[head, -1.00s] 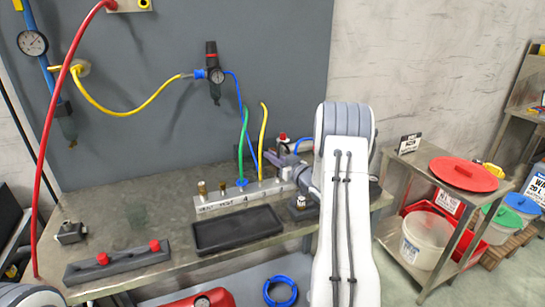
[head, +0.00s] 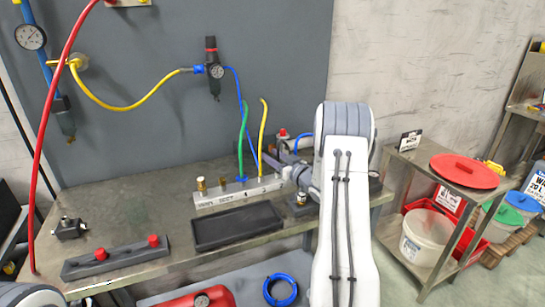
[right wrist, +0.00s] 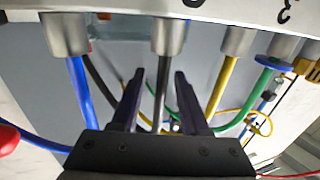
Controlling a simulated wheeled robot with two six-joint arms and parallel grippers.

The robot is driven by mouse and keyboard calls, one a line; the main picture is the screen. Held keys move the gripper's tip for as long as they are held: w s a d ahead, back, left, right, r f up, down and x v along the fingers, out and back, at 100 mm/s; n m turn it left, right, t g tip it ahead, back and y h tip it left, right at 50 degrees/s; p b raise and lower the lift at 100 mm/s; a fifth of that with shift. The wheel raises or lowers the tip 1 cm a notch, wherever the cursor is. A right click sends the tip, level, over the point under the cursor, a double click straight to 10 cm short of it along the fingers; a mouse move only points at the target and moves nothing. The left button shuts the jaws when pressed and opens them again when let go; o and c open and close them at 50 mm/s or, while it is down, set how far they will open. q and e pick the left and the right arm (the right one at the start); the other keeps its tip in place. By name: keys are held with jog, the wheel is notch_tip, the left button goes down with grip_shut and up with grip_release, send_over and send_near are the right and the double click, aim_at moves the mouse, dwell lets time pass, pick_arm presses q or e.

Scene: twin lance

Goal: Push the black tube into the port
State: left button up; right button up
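The grey metal port block (head: 210,201) stands near the back of the bench, with blue, green and yellow tubes rising from it. My right gripper (head: 264,157) is at the block's right end, partly hidden by my arm. In the right wrist view my right gripper (right wrist: 159,75) has its two dark fingers either side of the black tube (right wrist: 161,88), with a visible gap on each side. The tube's end meets a silver port (right wrist: 169,37); how deep it sits I cannot tell. My left gripper is out of view.
A black tray (head: 238,226) lies in front of the block. A dark bar with red knobs (head: 118,258) is at the front left. In the right wrist view, the blue tube (right wrist: 82,92) and yellow tube (right wrist: 221,82) flank the fingers closely.

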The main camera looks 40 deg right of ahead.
jog(key=s+d+r, duration=0.5)
jog(key=s+r, duration=0.5)
jog(key=r, duration=0.1)
jog(key=shift+s+d, duration=0.15)
jog(key=shift+d, duration=0.1)
dwell(0.4)
